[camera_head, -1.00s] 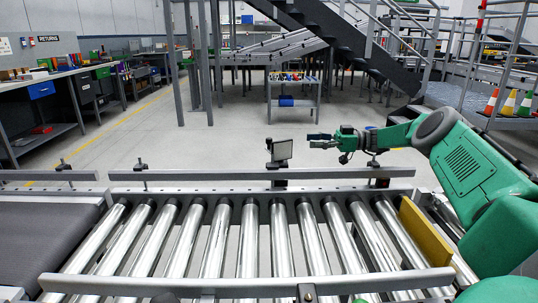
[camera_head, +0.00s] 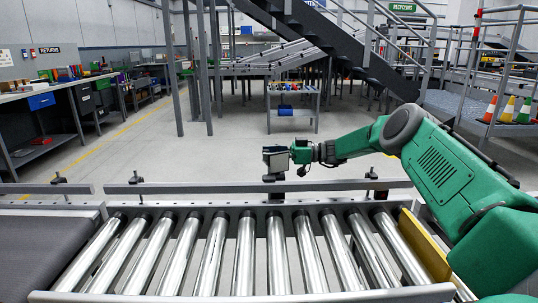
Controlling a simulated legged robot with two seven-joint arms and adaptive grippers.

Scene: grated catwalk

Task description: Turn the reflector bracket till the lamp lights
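The reflector bracket (camera_head: 274,155) stands on the far rail of the roller conveyor, near the middle of the camera_head view. It shows as a small dark post with a squarish plate on top. My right gripper (camera_head: 290,155) reaches in from the right and is at the plate's right edge. Its fingers overlap the bracket in the picture, so I cannot tell whether they are closed on it. No lit lamp can be made out. My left gripper is not in view.
The roller conveyor (camera_head: 246,250) fills the foreground, with a far guard rail (camera_head: 230,187) behind it. A yellow board (camera_head: 424,245) stands at the right end of the rollers. A dark belt (camera_head: 40,240) lies at the left. Open floor lies beyond.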

